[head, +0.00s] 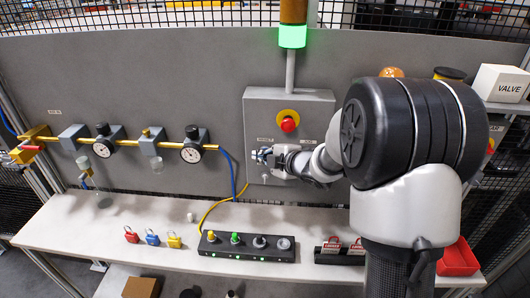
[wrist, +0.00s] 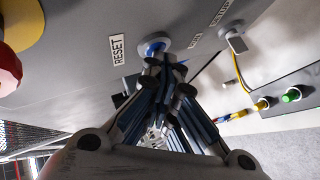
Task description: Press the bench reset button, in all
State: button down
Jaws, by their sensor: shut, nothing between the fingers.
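The blue reset button (wrist: 154,47) sits in a light round collar on the grey control box (head: 310,105), beside the RESET label (wrist: 117,50). My gripper (wrist: 165,64) is shut and empty, its fingertips right at the button and covering part of it in the wrist view. I cannot tell whether the tips touch it or press it in. In the head view my gripper (head: 260,155) is just below the RESET label on the box, and the button is hidden or not clear there.
A red emergency stop (head: 288,121) on a yellow base sits above the label. Below, the bench (head: 80,235) holds coloured padlocks (head: 152,237), a black button strip (head: 246,246) and a red bin (head: 459,260). A brass pipe with gauges (head: 192,151) runs left. The stack light (head: 292,37) glows green.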

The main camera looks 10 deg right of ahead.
jog(key=shift+s+a+b, duration=0.25)
jog(key=shift+s+b, duration=0.2)
jog(key=shift+s, duration=0.35)
jog(key=s, duration=0.1)
jog(key=s+a+b, duration=0.1)
jog(key=s, duration=0.1)
jog(key=s+b, duration=0.1)
jog(key=shift+s+a, duration=0.25)
jog(key=shift+s, duration=0.15)
jog(key=shift+d, duration=0.1)
dwell(0.4)
